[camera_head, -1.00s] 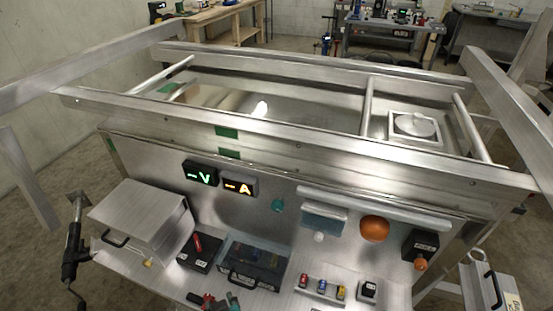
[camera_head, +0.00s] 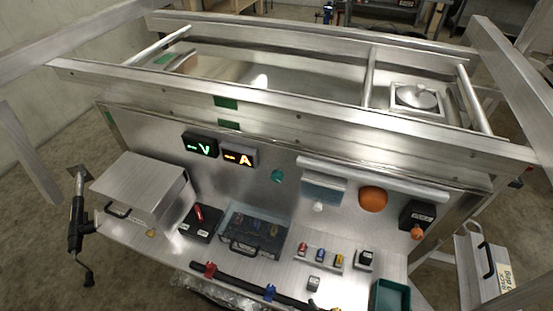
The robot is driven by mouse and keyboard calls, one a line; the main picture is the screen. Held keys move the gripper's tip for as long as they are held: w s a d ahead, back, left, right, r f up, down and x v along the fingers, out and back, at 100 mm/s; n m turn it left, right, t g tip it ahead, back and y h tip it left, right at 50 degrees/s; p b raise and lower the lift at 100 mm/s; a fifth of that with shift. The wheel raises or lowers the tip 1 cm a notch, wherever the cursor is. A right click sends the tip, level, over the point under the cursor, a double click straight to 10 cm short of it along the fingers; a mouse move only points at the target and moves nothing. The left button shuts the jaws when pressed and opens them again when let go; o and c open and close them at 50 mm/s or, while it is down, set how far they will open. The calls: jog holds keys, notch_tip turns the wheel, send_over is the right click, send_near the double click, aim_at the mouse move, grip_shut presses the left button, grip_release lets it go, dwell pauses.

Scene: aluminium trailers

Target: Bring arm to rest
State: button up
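My gripper and arm do not show in the head view. The metal workstation fills the middle of the view, with a sloped panel (camera_head: 150,138) and a shelf (camera_head: 270,268) in front of it. The shelf holds a black box with a red lever (camera_head: 199,222), a clear-lidded case with a black handle (camera_head: 254,237), and a small rack of red, blue and yellow parts (camera_head: 320,258). The panel carries a green "V" display (camera_head: 200,145) and an orange "A" display (camera_head: 239,155).
A metal box with a black handle (camera_head: 143,185) stands at the shelf's left end. A dark green tray (camera_head: 391,297) is at the front right. Metal beams (camera_head: 290,112) cross above the panel. A black-handled tool (camera_head: 78,225) hangs at left. Another metal box (camera_head: 478,268) is at right.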

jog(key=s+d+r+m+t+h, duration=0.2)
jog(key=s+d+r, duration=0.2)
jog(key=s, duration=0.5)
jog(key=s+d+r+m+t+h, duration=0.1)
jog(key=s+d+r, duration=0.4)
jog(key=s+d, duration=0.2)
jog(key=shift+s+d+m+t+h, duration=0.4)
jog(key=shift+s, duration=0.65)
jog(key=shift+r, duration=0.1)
